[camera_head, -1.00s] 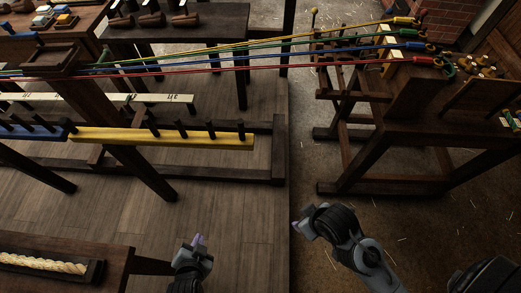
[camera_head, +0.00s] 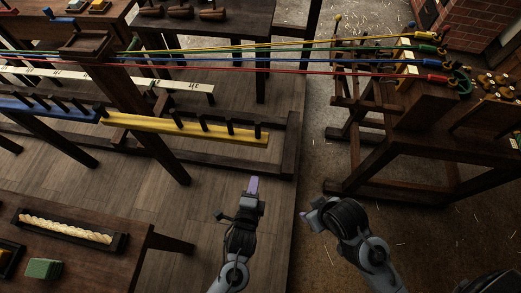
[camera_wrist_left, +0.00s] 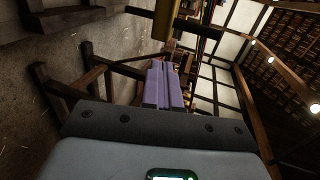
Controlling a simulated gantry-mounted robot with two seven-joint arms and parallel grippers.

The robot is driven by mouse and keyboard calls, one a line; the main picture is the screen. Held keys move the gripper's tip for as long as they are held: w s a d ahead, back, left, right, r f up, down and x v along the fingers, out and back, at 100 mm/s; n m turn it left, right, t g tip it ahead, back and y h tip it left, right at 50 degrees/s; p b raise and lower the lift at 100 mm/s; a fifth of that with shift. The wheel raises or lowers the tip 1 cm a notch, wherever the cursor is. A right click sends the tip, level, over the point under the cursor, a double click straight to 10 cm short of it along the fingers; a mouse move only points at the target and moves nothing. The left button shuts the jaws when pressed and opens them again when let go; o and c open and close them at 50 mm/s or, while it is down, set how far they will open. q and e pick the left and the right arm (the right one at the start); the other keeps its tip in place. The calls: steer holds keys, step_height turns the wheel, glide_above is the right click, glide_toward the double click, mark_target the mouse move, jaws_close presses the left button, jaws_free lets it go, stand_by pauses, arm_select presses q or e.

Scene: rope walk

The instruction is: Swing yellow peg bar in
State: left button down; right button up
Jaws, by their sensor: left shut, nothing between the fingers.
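The yellow peg bar (camera_head: 190,128) stretches out to the right from a dark post, with several dark pegs standing on its top. Its free right end is near the edge of the plank floor. My left gripper (camera_head: 252,186) is below and in front of that free end, apart from it, with its purple fingers closed and empty. The closed fingers show in the left wrist view (camera_wrist_left: 163,85), with a yellow piece (camera_wrist_left: 167,22) beyond them, likely the bar. My right gripper (camera_head: 306,216) is to the right of the left one, seen side-on; its fingers are mostly hidden.
Yellow, green, blue and red strands (camera_head: 290,63) run above the bar to the wooden stand (camera_head: 425,160) at right. A blue peg bar (camera_head: 45,110) lies to the left. A bench (camera_head: 110,225) with a rope tray (camera_head: 70,228) is at lower left.

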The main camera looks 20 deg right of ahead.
arm_select(q)
steer(key=b, duration=0.2)
glide_toward(262, 145)
steer(key=x, duration=0.4)
steer(key=shift+w+d+f, duration=0.2)
steer(key=shift+w, duration=0.1)
steer(key=shift+w+d+b, duration=0.35)
steer(key=shift+w+d, duration=0.05)
steer(key=shift+w, duration=0.3)
